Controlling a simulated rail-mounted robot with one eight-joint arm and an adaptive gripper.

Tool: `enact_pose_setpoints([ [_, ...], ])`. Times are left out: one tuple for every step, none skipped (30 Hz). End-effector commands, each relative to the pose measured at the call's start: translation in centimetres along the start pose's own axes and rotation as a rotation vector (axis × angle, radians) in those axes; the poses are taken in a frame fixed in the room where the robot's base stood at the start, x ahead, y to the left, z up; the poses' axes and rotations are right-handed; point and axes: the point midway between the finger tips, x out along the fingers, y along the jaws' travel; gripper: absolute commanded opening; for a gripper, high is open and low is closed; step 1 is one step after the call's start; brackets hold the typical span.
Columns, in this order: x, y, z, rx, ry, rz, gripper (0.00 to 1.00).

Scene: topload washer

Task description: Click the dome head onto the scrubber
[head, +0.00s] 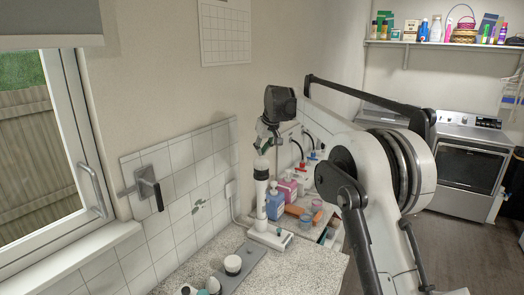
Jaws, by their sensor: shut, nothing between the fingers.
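The scrubber (261,200) is a white upright handle with dark bands, standing in a white base (280,240) on the speckled counter. My gripper (263,150) is right above the scrubber's top end, pointing down, with its fingers closed. Whether it touches the scrubber's top is too small to tell. Which is the dome head I cannot tell for sure.
Blue (275,205) and pink (288,192) bottles and small cups stand close behind and right of the scrubber. A tiled wall (205,170) with a dark-handled fitting (148,185) is on the left. The speckled counter (310,268) is clear at the front right.

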Motion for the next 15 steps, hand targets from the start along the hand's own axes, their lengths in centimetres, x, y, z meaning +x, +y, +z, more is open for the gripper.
enact_pose_setpoints([
  [0.12, 0.00, 0.06, 0.000, 0.000, 0.000, 0.00],
  [0.17, 0.00, 0.08, 0.000, 0.000, 0.000, 0.00],
  [0.23, 0.00, 0.11, 0.000, 0.000, 0.000, 0.00],
  [0.27, 0.00, 0.13, 0.000, 0.000, 0.000, 0.00],
  [0.32, 0.00, 0.15, 0.000, 0.000, 0.000, 0.00],
  [0.38, 0.00, 0.18, 0.000, 0.000, 0.000, 0.00],
  [0.42, 0.00, 0.20, 0.000, 0.000, 0.000, 0.00],
  [0.47, 0.00, 0.23, 0.000, 0.000, 0.000, 0.00],
  [0.53, 0.00, 0.26, 0.000, 0.000, 0.000, 0.00],
  [0.58, 0.00, 0.28, 0.000, 0.000, 0.000, 0.00],
  [0.62, 0.00, 0.30, 0.000, 0.000, 0.000, 0.00],
  [0.68, 0.00, 0.33, 0.000, 0.000, 0.000, 0.00],
  [0.73, 0.00, 0.35, 0.000, 0.000, 0.000, 0.00],
  [0.78, 0.00, 0.38, 0.000, 0.000, 0.000, 0.00],
  [0.84, 0.00, 0.41, 0.000, 0.000, 0.000, 0.00],
])
